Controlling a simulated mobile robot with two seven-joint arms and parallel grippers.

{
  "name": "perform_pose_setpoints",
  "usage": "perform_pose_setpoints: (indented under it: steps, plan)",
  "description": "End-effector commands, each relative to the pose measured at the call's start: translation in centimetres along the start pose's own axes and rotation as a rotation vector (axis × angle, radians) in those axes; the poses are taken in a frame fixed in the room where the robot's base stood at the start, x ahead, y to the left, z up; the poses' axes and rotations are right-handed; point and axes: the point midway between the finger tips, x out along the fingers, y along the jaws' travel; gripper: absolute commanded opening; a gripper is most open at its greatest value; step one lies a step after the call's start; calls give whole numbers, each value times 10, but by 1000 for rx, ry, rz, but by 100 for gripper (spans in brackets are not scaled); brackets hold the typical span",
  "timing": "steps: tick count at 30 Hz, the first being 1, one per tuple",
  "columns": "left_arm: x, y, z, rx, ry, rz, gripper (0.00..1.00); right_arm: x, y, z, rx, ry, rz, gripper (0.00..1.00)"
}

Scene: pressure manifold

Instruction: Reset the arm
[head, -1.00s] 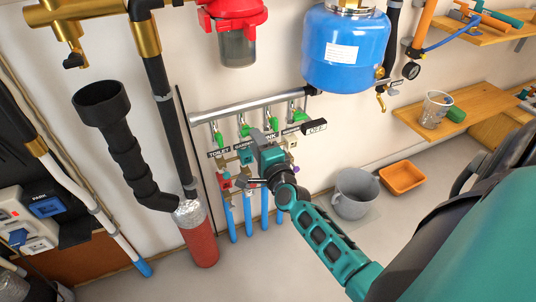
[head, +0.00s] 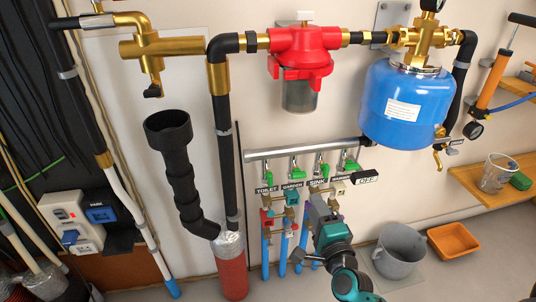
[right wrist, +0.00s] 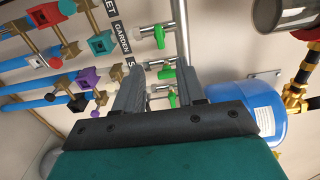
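My right gripper (head: 318,205) is in front of the lower right part of the valve manifold in the head view, its teal and grey arm rising from the bottom edge. In the right wrist view its two grey fingers (right wrist: 157,82) stand apart with nothing visible held between them. The manifold's grey pipe (head: 285,152) carries several green-handled valves (head: 295,167) above labels such as TOILET, GARDEN and SINK. In the head view the gripper hides part of the fittings below the labels. My left gripper is not in view.
A blue tank (head: 405,108) and a red filter housing (head: 302,55) are on the wall above. A grey bucket (head: 399,252) and an orange tub (head: 453,241) stand on the floor at right. A black funnel pipe (head: 178,175) stands at left.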

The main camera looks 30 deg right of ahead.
Motion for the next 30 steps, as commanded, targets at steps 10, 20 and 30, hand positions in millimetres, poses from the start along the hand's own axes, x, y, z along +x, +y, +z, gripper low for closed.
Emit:
perform_pose_setpoints:
  steps: [10, 20, 30]
  plan:
    - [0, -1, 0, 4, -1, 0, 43, -25, 11, 52, -353, -209, 65, 39]
    - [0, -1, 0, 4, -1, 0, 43, -141, 56, 143, -1517, -815, 88, 39]
    - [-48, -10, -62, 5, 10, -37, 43, -153, -10, 125, -1647, -833, 117, 39]
